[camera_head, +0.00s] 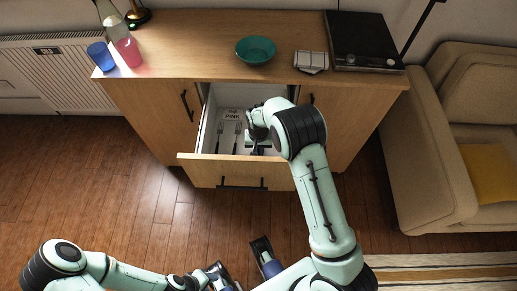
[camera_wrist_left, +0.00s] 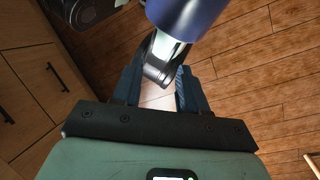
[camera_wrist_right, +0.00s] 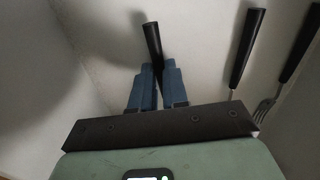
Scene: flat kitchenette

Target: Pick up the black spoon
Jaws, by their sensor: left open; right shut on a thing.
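The drawer (camera_head: 240,159) under the counter is pulled out, with cutlery inside. My right gripper (camera_head: 256,143) is down inside it on the right side, partly hidden by its own arm. In the right wrist view, my right gripper (camera_wrist_right: 157,85) is shut on a black handle, taken as the black spoon (camera_wrist_right: 152,42). The handle sticks up past the fingertips, and its other end is hidden behind the gripper, so I cannot see a bowl. My left gripper (camera_wrist_left: 158,92) is open, low over the floor, away from the drawer, with no object between its fingers.
A black-handled fork (camera_wrist_right: 298,52) and another black-handled utensil (camera_wrist_right: 245,48) lie to the right of the held handle. Drawer walls surround my right gripper. The counter holds a green bowl (camera_head: 256,49), a blue cup (camera_head: 100,55) and a black appliance (camera_head: 361,42).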

